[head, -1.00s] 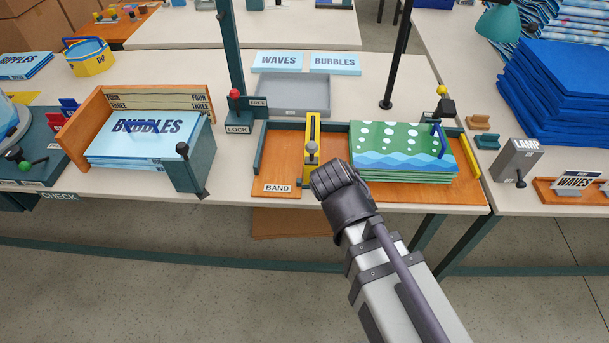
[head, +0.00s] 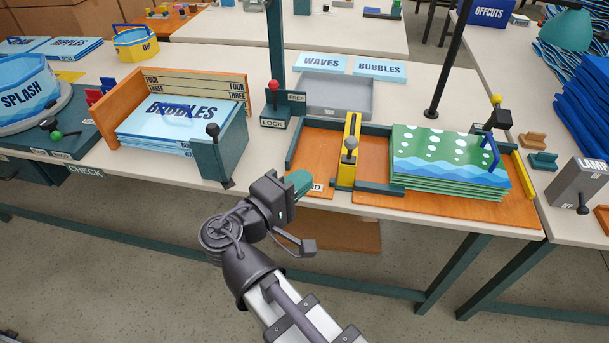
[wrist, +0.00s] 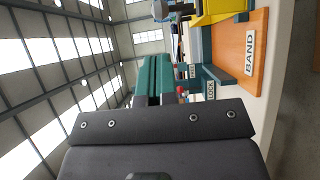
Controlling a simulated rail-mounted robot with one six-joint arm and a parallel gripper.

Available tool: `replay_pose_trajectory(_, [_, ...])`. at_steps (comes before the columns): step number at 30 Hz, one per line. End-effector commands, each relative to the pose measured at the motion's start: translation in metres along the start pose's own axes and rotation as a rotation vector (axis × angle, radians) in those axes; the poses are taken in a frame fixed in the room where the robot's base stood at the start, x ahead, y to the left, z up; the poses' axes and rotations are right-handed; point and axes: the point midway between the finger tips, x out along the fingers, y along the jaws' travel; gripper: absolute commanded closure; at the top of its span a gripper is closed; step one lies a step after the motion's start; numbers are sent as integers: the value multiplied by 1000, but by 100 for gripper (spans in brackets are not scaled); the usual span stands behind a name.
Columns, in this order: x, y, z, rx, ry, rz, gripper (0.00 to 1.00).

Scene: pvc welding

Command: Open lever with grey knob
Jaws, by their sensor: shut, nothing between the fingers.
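The lever with the grey knob (head: 350,143) is a yellow bar at the BAND station, standing between two orange boards. Its grey ball sits on a short stem on the bar. My gripper (head: 298,183) is at the table's front edge, left of the lever and in front of the BAND board, apart from the knob. Its teal fingers are shut and empty, and they partly cover the BAND label. In the wrist view the fingers (wrist: 153,80) show together, with the yellow bar (wrist: 215,10) at the top edge.
Right of the lever lies a stack of green wave-patterned sheets (head: 448,163). Left are the BUBBLES stack (head: 175,120) in its orange holder and the red-knobbed LOCK/FREE post (head: 273,90). A grey tray (head: 335,95) is behind. Floor is open in front of the table.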

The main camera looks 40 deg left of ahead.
Motion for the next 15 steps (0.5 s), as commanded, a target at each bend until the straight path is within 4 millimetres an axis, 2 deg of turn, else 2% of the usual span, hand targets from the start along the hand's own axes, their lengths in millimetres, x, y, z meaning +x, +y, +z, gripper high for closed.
replay_pose_trajectory(9, [70,0,0,0,-4,-1,100])
replay_pose_trajectory(15, [102,-1,0,0,-2,-2,100])
